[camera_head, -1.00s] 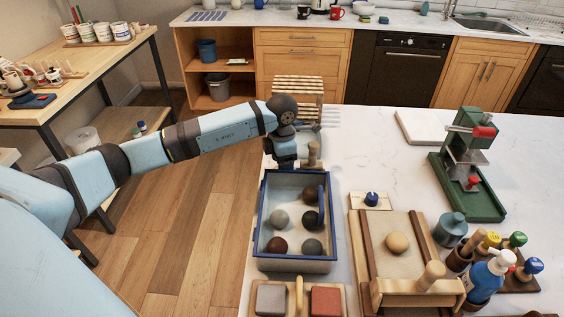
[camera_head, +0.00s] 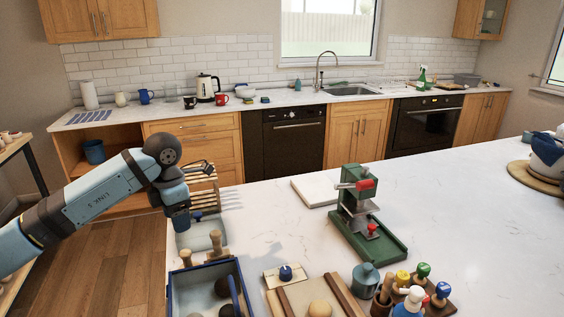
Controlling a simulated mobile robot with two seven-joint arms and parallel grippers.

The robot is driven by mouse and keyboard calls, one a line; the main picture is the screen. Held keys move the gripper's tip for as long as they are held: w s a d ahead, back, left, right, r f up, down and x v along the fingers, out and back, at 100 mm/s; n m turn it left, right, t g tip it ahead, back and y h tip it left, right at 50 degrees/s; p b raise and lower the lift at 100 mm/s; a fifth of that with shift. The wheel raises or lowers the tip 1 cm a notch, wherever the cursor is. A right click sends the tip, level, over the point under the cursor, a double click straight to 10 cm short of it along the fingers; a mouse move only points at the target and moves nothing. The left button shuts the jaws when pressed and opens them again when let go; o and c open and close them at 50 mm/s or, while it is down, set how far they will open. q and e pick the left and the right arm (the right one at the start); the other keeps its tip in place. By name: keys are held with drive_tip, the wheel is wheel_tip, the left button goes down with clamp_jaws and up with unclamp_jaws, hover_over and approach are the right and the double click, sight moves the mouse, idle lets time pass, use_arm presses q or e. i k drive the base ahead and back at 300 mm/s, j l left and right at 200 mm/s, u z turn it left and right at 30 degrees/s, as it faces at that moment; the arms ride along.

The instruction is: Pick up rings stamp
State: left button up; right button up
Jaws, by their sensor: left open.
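Several stamps with coloured knobs stand at the bottom right: a yellow-knobbed one (camera_head: 402,278), a green one (camera_head: 423,271) and a blue one (camera_head: 442,291). Another blue-knobbed stamp (camera_head: 286,273) stands alone on a small pale board. The stamp faces are hidden, so I cannot tell which is the rings stamp. My left gripper (camera_head: 181,222) is open and points down at the counter's left end, near a grey tray, well left of the stamps. Its fingertips are small and partly hidden. My right gripper is out of view.
A blue-rimmed box (camera_head: 238,268) with dark balls lies in front of the left gripper, near wooden-handled tools (camera_head: 216,243). A slatted wooden rack (camera_head: 203,182) is behind it. A green press (camera_head: 362,215) stands mid-counter. The counter's right side is largely clear.

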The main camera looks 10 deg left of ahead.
sight(443, 290)
drive_tip(key=k, duration=1)
